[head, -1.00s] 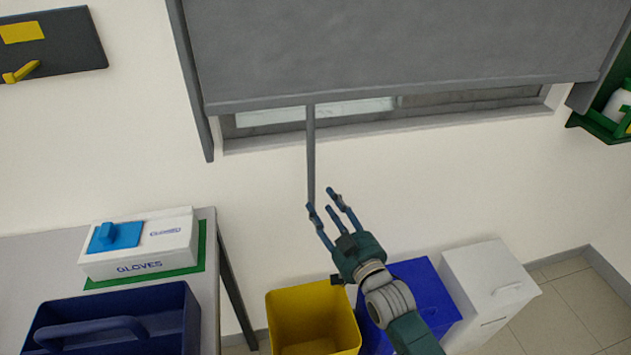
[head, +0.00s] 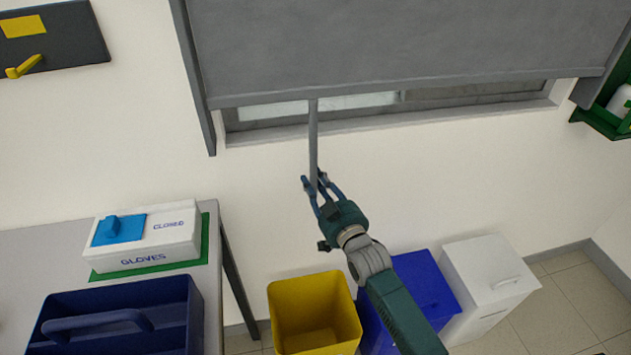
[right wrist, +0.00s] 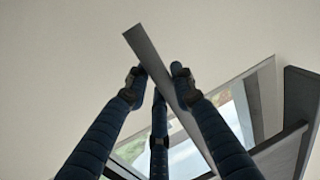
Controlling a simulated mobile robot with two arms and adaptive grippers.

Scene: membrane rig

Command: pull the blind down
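The grey blind (head: 400,45) hangs over the window, its lower edge above the sill with a strip of glass showing below. A thin grey pull rod (head: 313,130) hangs from that edge. My right gripper (head: 314,180) is at the rod's lower end, its fingers closed in around it. In the right wrist view the rod (right wrist: 155,62) runs between the fingertips (right wrist: 158,72), which appear to touch it from both sides; the third finger is partly behind the rod. My left gripper is not in view.
A yellow bin (head: 312,310), a blue bin (head: 425,285) and a white bin (head: 485,270) stand below the window. A table (head: 35,245) at left holds a gloves box (head: 150,243) and a dark blue caddy (head: 170,315). A green shelf (head: 600,120) is at right.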

